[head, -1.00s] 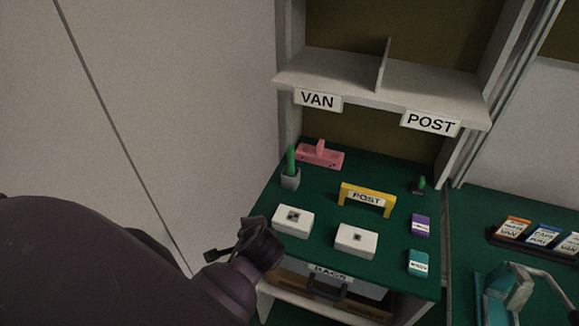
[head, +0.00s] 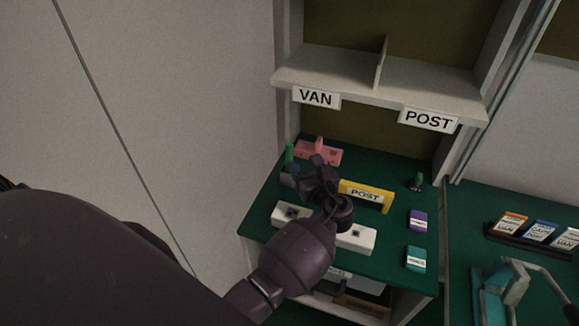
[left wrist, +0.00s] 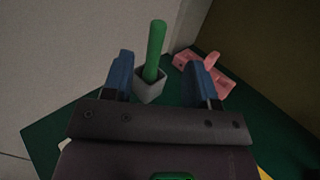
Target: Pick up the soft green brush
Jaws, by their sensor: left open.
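The green brush (head: 289,157) stands upright in a small grey cup (head: 288,180) at the left side of the green table. In the left wrist view the green brush (left wrist: 155,50) rises out of the grey cup (left wrist: 149,87), seen between my two blue fingers. My left gripper (head: 318,166) is open and empty; in the head view it is just right of the cup, over the table. The left wrist view shows its fingers (left wrist: 158,77) apart on either side of the brush, not touching it. My right gripper is not in view.
A pink block (head: 322,152) stands behind the cup. A yellow POST arch (head: 371,194) and white boxes (head: 357,238) are partly behind my left arm. A small green-topped item (head: 417,181) and purple (head: 417,220) and teal (head: 415,259) packs lie to the right. A shelf (head: 432,86) overhangs the back.

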